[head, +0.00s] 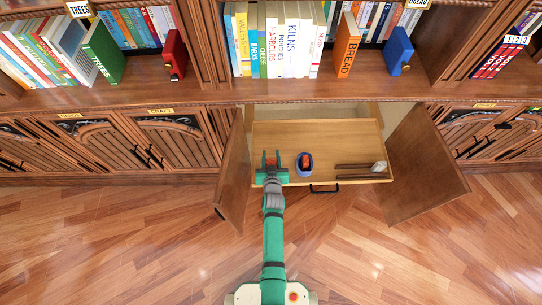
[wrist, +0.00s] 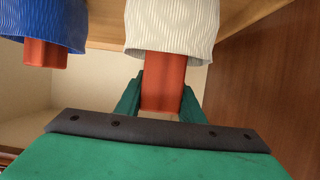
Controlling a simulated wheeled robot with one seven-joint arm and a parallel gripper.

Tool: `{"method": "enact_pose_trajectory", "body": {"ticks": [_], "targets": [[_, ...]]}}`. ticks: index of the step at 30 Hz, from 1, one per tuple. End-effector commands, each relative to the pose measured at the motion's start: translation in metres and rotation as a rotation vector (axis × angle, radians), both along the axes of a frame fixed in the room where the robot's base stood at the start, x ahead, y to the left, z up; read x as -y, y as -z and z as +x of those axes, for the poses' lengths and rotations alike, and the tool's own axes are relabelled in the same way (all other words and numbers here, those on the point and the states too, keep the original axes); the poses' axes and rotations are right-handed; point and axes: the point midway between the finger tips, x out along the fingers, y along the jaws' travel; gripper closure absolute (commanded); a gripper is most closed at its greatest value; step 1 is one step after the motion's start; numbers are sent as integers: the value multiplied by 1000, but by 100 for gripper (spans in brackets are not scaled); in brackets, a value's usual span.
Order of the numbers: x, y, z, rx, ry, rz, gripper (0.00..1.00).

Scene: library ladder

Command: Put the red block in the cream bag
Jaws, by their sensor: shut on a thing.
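My gripper (head: 271,168) is over the left part of the pulled-out drawer, its green fingers closed around a red block (wrist: 163,84). The wrist view seems upside down. In it the cream bag (wrist: 168,22), with ribbed sides, is right by the gripper. The red block's far part is hidden behind the bag's rim, and its near end shows between the fingers. It looks partly inside the bag; how deep, I cannot tell. In the head view I cannot make out the cream bag under my gripper.
A blue bag (head: 304,171) with another red block in it stands close to the right of my gripper. It also shows in the wrist view (wrist: 62,24). Dark rods (head: 355,172) and a pale piece (head: 379,166) lie in the drawer (head: 335,135). Open cabinet doors flank it.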

Motion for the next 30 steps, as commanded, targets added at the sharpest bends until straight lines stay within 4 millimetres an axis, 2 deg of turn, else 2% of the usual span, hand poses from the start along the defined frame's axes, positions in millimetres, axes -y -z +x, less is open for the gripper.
{"method": "enact_pose_trajectory", "body": {"ticks": [16,17,19,30], "targets": [[0,11,0,0,0,0,88],[0,12,0,0,0,0,63],[0,12,0,0,0,0,47],[0,9,0,0,0,-1,47]]}}
